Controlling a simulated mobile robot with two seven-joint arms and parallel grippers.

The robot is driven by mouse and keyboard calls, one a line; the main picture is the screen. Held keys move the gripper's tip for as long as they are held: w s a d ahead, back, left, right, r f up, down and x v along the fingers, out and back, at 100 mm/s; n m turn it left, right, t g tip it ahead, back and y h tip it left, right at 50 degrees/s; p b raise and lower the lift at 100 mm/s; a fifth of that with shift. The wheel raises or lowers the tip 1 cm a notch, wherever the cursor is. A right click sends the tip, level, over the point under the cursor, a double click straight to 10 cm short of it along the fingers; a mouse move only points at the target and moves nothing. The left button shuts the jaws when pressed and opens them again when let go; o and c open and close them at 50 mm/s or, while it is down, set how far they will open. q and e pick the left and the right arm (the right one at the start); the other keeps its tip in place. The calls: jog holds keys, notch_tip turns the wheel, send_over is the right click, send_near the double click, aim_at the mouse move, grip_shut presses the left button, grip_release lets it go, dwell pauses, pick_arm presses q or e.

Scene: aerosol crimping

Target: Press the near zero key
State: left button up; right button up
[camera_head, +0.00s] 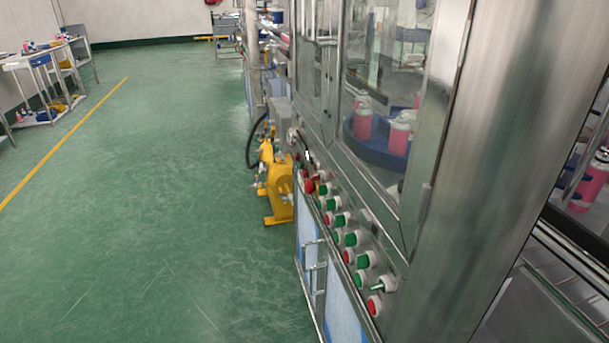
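A sloped metal control panel (345,231) runs along the front of the machine at the right of the head view. It carries rows of red and green round keys and some switches. A red key (374,305) is at the panel's near end. A green key (362,261) and another red key (348,256) sit farther along. The labels are too small to read, so I cannot tell which one is the near zero key. Neither of my grippers is in view.
Glass doors (385,60) above the panel show pink cans (363,124) inside. A wide steel post (480,150) stands at the right. A yellow pump (277,190) is on the floor beyond the panel. The green floor (140,220) at the left is clear.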

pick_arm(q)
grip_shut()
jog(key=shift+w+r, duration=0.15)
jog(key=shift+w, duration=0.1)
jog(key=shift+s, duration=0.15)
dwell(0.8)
